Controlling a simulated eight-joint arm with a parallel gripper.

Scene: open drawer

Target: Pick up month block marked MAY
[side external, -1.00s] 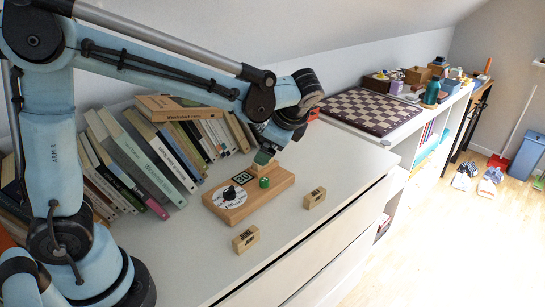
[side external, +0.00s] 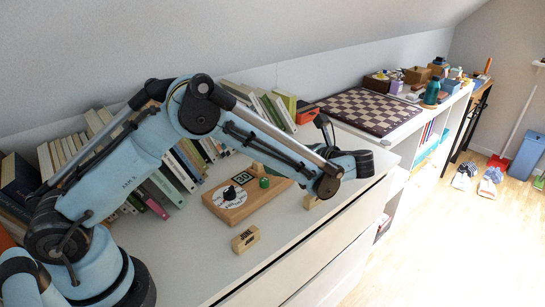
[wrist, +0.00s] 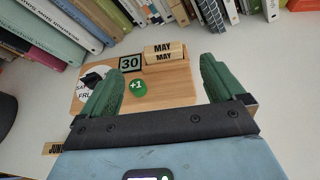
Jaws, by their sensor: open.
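The month block marked MAY (wrist: 164,53) sits at the board's back edge in the wrist view, its lettering facing me. In the side view it is a small tan piece (side external: 257,169) beside the green button, partly close behind my arm. The wooden calendar board (side external: 247,211) lies flat on the dresser top. My gripper (wrist: 160,85) is open and empty; its green fingers are wide apart, with the MAY block beyond them and between their directions. In the side view my wrist is right of the board and hides the fingers.
The board carries a 30 tile (wrist: 130,63), a green +1 button (wrist: 138,87) and a white dial (side external: 230,195). A loose month block (side external: 245,239) lies in front; another (side external: 312,201) is partly hidden below my wrist. Books (side external: 180,165) line the wall behind.

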